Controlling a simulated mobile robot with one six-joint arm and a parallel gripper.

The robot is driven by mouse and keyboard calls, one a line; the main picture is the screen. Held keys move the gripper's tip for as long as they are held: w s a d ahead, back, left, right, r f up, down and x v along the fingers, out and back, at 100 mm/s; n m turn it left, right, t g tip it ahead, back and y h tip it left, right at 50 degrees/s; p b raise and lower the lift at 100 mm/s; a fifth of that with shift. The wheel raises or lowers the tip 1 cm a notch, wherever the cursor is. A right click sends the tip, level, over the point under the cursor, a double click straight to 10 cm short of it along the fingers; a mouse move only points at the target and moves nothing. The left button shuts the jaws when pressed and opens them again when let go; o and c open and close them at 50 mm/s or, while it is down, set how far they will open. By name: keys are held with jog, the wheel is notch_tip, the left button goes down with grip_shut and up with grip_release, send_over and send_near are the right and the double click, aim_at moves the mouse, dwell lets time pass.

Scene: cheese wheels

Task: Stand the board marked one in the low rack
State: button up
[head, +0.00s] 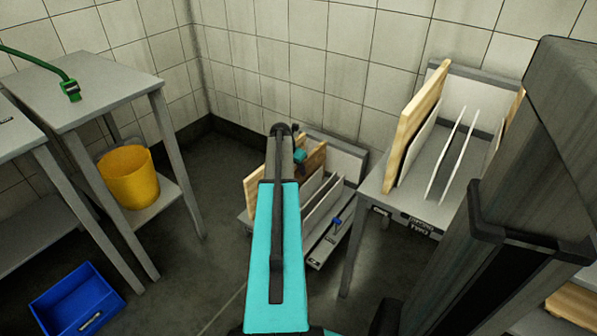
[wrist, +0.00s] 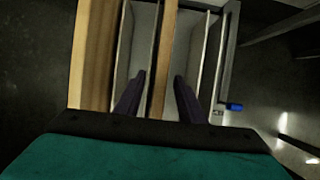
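The low rack (head: 318,262) stands on the floor by the back wall, with upright dividers. In the wrist view its right side (wrist: 230,45) shows. A thin wooden board (wrist: 163,60) stands on edge in a rack slot; it also shows in the head view (head: 316,160). Its marking is not visible, so I cannot tell its number. My gripper (wrist: 160,76) is at this board, its two dark fingers on either side, with narrow gaps showing between fingers and board. In the head view my arm hides most of the gripper.
A thicker wooden board (wrist: 92,50) stands at the rack's left; a small blue piece (wrist: 235,106) sits at its right front. A higher rack (head: 447,150) with boards stands on a table at right. A yellow bucket (head: 128,178) and blue crate (head: 78,300) are at left.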

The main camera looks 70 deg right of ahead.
jog(key=p+v, duration=0.2)
jog(key=v, duration=0.7)
jog(key=shift+f, duration=0.1)
